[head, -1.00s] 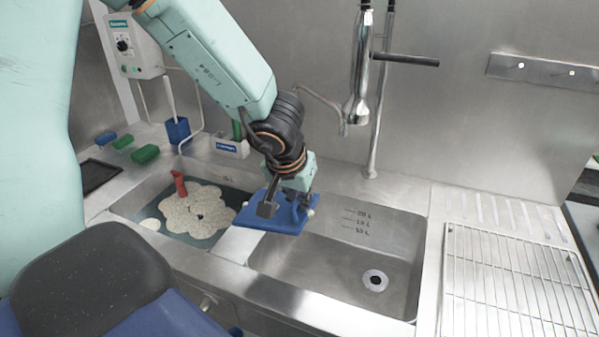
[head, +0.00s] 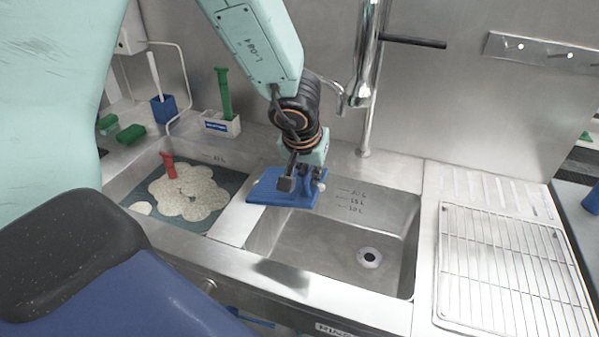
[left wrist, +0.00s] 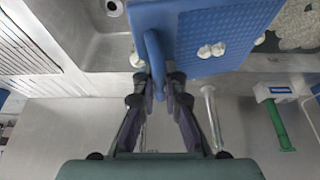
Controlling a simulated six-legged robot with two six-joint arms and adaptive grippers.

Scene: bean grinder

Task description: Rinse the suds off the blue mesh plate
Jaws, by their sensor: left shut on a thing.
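The blue mesh plate (head: 270,190) is held above the back left part of the right sink basin (head: 345,250), near the divider. My left gripper (head: 302,176) is shut on it at its right side. In the left wrist view, the gripper's fingers (left wrist: 157,82) close on an upright blue fin of the plate (left wrist: 225,22). White suds blobs (left wrist: 212,50) sit on the plate's face there. The metal tap (head: 357,90) hangs behind and right of the plate, apart from it; no water stream is visible. My right gripper is not in view.
The left basin (head: 125,185) holds dark water with foam (head: 190,195) and a red-handled thing (head: 168,165). A wire drying rack (head: 510,270) lies on the right. A holder with a green-handled brush (head: 225,95) stands behind. The right basin's drain (head: 369,257) is clear.

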